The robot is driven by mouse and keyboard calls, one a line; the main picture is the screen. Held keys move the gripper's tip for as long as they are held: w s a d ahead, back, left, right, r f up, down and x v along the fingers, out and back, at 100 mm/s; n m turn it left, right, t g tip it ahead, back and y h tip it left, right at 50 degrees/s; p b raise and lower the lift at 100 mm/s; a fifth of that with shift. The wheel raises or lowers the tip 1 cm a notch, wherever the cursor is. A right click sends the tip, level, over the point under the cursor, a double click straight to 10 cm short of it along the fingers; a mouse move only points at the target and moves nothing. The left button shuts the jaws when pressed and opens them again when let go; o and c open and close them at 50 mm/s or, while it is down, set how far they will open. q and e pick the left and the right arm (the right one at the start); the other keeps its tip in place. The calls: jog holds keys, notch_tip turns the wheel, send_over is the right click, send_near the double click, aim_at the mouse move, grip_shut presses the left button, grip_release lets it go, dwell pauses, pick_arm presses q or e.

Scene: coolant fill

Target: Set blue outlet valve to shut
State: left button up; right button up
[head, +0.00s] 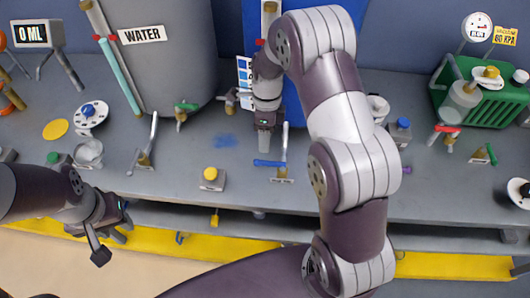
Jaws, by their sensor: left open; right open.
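A small valve with a blue handle (268,163) stands on the bench near its front edge, with an upright metal lever or pipe beside it. The blue handle lies roughly crosswise. My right gripper (264,145) points down just above and behind this handle, in front of the blue tank (258,45). It is open, and I cannot tell whether its fingers touch the handle. Another small fitting (231,99) sits at the blue tank's lower left, partly beside my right wrist. My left gripper (108,238) is open and empty, low at the left, in front of the bench edge.
The grey WATER tank (165,60) has a green-handled valve (186,107) at its base. A yellow-button box (211,178) stands left of the blue handle. A red-handled valve (447,130) and green crate (472,98) are at right. My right arm hides the bench centre-right.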

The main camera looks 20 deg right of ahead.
jog(key=r, duration=0.1)
jog(key=r+p, duration=0.1)
jog(key=r, duration=0.1)
jog(key=w+r, duration=0.1)
jog(key=r, duration=0.1)
jog(key=shift+d+r+p, duration=0.15)
jog(key=shift+d+p, duration=0.15)
jog(key=shift+p, duration=0.05)
